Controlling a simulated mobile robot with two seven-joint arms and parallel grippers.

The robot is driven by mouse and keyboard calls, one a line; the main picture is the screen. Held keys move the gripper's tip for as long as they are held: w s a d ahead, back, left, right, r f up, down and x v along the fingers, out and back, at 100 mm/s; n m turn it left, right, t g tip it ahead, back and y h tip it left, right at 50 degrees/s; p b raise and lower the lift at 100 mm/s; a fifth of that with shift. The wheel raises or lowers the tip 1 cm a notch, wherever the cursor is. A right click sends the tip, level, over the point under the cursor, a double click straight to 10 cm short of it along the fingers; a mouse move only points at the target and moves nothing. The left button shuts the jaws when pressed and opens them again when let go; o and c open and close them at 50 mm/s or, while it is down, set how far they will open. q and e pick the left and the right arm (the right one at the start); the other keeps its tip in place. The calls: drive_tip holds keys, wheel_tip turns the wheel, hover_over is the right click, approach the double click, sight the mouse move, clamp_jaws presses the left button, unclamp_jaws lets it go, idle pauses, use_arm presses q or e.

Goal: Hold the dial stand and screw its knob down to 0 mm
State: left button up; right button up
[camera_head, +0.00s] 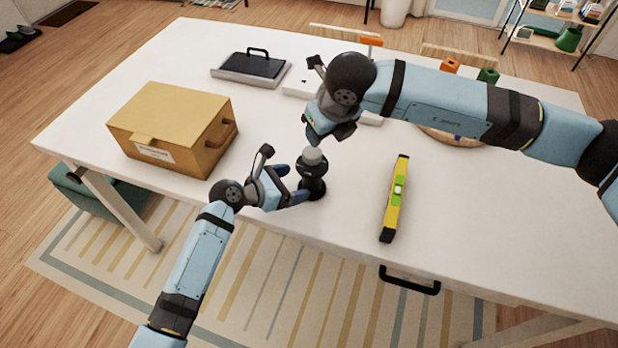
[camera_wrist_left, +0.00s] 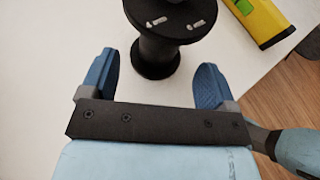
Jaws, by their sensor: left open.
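The dark dial stand (camera_head: 313,187) stands upright near the table's front edge, with a grey knob (camera_head: 313,155) on top. In the left wrist view its black post (camera_wrist_left: 156,58) and wider top with pale markings show ahead of my gripper. The dial reading is too small to read.
A yellow spirit level (camera_head: 396,198) lies right of the stand; it also shows in the left wrist view (camera_wrist_left: 262,20). A cardboard-coloured box (camera_head: 173,125) stands at left. A black-topped case (camera_head: 252,66) lies behind. My right arm hides part of a round tray (camera_head: 450,139).

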use_arm(q)
drive_tip(key=x, duration=0.6)
drive_tip(key=shift+w+d, duration=0.1)
drive_tip(key=shift+d, duration=0.05)
drive_tip(key=c, duration=1.3)
drive_tip(key=shift+c, duration=0.2)
